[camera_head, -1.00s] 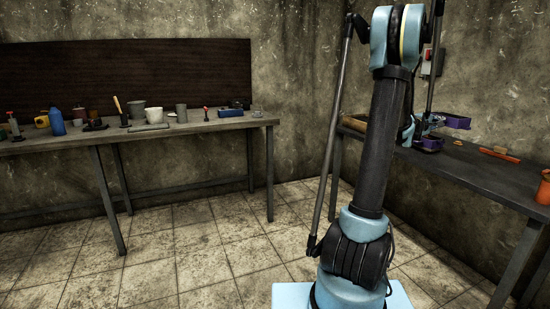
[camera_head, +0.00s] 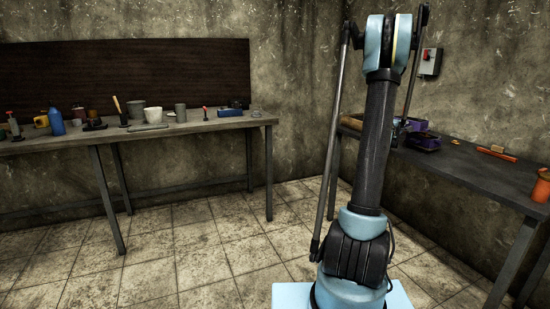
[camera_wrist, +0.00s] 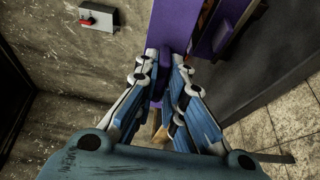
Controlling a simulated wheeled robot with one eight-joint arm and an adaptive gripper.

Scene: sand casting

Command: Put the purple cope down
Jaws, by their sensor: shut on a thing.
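The purple cope (camera_head: 416,125) is at the right workbench, behind a second purple box (camera_head: 425,143) from the head camera. I cannot tell whether it touches the bench top. My gripper (camera_wrist: 166,62) is shut on a purple tab at the cope's near side. The cope also fills the top middle of the wrist view (camera_wrist: 176,22). In the head view my gripper (camera_head: 399,130) is small and partly hidden by my own arm.
The right workbench (camera_head: 470,165) also holds an orange-red bar (camera_head: 497,154), a small tan block and an orange pot (camera_head: 542,187). A wall switch box (camera_head: 430,62) hangs above it. The left table (camera_head: 200,124) carries several tools and pots.

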